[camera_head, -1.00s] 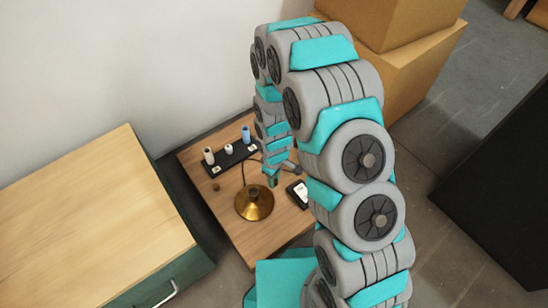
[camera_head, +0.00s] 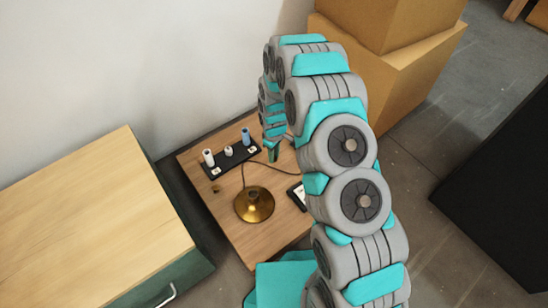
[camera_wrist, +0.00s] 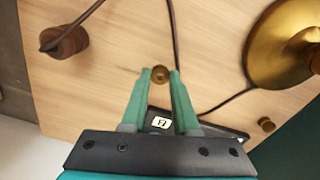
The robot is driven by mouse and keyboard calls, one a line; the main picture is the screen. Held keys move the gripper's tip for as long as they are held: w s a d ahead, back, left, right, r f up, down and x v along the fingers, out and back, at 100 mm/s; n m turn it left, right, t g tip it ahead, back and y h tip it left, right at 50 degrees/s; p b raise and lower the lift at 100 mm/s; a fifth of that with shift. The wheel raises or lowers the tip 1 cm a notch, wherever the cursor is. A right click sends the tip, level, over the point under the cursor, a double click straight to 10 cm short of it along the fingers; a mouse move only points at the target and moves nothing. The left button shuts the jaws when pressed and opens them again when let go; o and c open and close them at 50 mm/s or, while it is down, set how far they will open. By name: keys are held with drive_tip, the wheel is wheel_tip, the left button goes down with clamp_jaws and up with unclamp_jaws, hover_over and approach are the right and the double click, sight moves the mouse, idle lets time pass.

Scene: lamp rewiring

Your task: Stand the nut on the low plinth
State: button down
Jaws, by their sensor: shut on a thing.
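My gripper (camera_wrist: 160,73) is shut on a small round brass nut (camera_wrist: 160,76), held between the fingertips above the wooden table. In the head view my gripper (camera_head: 273,157) hangs near the right end of the black rack, and the nut cannot be made out there. A low round dark-wood block (camera_wrist: 64,41), which may be the low plinth, stands to the left of the fingers in the wrist view, apart from them. A dark cable crosses at the block. The block is not visible in the head view.
The brass lamp base (camera_head: 254,205) stands mid-table (camera_head: 240,239); it also shows in the wrist view (camera_wrist: 262,50). A black rack (camera_head: 217,172) holds white and blue cylinders. A small brass piece (camera_head: 215,189) lies left. Cables cross the tabletop.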

drive_tip(key=shift+f, duration=0.8)
drive_tip(key=c, duration=0.7)
unclamp_jaws()
drive_tip(key=shift+f, duration=0.1)
drive_tip(key=shift+o, duration=0.2)
wheel_tip(320, 180, up, 12)
drive_tip(key=shift+r, duration=0.2)
